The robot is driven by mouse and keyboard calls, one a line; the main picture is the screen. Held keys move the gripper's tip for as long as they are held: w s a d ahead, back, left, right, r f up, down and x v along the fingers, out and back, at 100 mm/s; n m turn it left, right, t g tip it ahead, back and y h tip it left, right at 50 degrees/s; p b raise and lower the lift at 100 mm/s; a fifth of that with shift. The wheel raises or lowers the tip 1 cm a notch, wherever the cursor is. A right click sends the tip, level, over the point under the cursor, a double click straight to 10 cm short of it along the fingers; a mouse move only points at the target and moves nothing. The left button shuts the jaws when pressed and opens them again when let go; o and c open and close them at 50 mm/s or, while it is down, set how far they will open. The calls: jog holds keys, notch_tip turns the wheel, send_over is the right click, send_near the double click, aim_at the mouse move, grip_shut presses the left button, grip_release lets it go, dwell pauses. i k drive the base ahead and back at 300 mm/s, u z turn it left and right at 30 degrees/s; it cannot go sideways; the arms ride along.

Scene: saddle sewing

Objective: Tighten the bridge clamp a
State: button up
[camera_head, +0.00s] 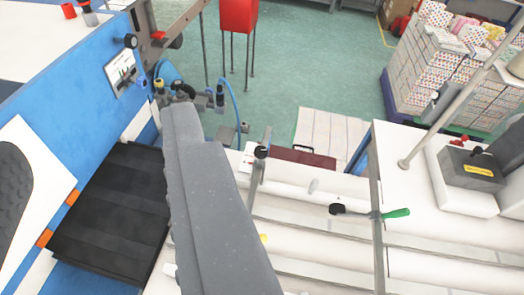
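No label marks bridge clamp a, so I cannot tell which part it is. A metal bar (376,190) crosses the white bench, with a green handle (396,214) on its right and a black knob (336,209) on its left. A second metal bar (256,178) to the left carries another black knob (262,152). Whether either clamp is tight does not show. A long grey part, probably my arm, runs up the middle and hides part of the bench. My gripper's fingertips do not show.
A blue machine (60,85) with a black ribbed plate (115,210) stands at left. A grey box (470,168) sits on the bench at right. Patterned stacks (440,70) stand at back right. Green floor (310,60) lies open behind, around a red stand (238,15).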

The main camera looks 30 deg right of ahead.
aim_at(260, 152)
jog(key=z, duration=2.3)
jog(key=k, duration=0.9)
jog(key=u, duration=1.8)
jog(key=i, duration=1)
